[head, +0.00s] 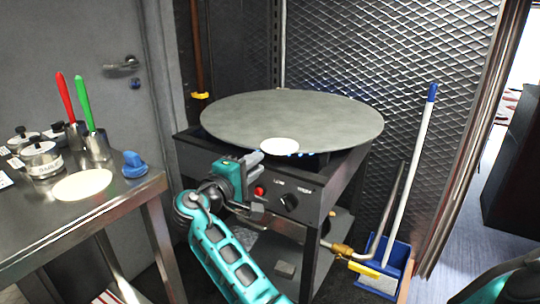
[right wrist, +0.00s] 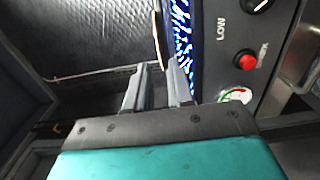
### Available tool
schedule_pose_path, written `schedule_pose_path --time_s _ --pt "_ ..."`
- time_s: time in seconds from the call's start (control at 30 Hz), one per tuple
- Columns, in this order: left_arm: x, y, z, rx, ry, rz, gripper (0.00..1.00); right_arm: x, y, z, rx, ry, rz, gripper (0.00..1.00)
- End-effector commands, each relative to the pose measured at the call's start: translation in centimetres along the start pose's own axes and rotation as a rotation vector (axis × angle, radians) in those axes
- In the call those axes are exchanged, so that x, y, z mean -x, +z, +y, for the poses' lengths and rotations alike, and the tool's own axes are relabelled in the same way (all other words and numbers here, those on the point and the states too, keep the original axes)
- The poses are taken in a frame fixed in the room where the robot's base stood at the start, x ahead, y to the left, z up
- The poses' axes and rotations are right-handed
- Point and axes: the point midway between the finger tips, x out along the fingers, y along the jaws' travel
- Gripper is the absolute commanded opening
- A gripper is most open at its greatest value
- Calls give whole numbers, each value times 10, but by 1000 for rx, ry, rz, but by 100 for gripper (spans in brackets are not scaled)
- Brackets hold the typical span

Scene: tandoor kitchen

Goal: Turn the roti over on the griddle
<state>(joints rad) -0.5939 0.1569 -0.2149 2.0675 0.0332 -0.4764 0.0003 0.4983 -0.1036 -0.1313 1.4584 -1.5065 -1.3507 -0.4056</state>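The roti (head: 280,146) is a small pale disc lying at the near edge of the large grey round griddle (head: 310,112), slightly over its rim. My right gripper (head: 258,157) is at the rim, just left of the roti in the head view. In the right wrist view its two fingers (right wrist: 158,68) are apart, with a thin tan edge (right wrist: 158,40) in line with the gap between their tips. I cannot tell whether that edge is roti or griddle rim, and no firm grip shows. My left gripper is not seen.
Blue flames (right wrist: 181,40) burn under the griddle. The stove's panel (head: 310,190) has a red button and knob. A steel table (head: 110,205) at left holds a pale flat disc (head: 83,185), tins and red- and green-handled tools. A broom and dustpan (head: 385,265) stand at right.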

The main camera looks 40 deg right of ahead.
Motion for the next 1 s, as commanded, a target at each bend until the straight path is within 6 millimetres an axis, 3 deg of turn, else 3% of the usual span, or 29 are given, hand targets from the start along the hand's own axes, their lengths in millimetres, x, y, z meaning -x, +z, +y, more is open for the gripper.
schedule_pose_path --time_s 0.2,0.4,0.83,1.0 --pt "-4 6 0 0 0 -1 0 -33 0 0 0 2 0 22" --pt "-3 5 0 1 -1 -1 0 -52 0 0 0 2 0 22" --pt "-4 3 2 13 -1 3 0 -58 0 0 -1 0 0 22" --pt "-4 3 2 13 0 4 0 -58 0 0 0 1 0 15"
